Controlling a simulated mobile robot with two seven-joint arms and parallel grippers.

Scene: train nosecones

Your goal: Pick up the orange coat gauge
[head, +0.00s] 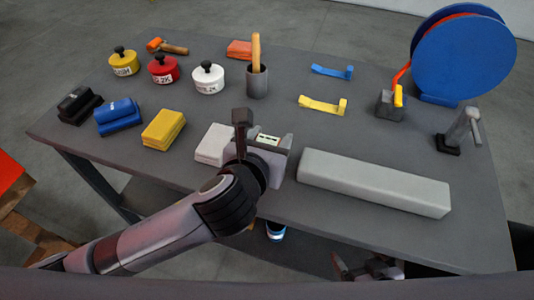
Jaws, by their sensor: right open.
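I cannot tell for sure which thing is the orange coat gauge. A small yellow-orange piece (399,96) stands upright at a dark grey block (388,106) on the right of the table. Two bracket-shaped pieces, one blue (332,72) and one yellow (322,105), lie left of it. An orange-headed tool (165,46) with a wooden handle lies at the back left. My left gripper (262,138) is over the table's front middle, beside a white pad; its jaw gap is unclear. My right gripper (368,268) is open, low in front of the table's front edge, apart from these things.
A long grey bar (373,182) lies along the front right. A blue reel (463,53) with an orange hose stands at the back right. Several lidded pots, coloured pads and a grey cup (257,82) fill the left and middle. Bare table (350,135) shows behind the bar.

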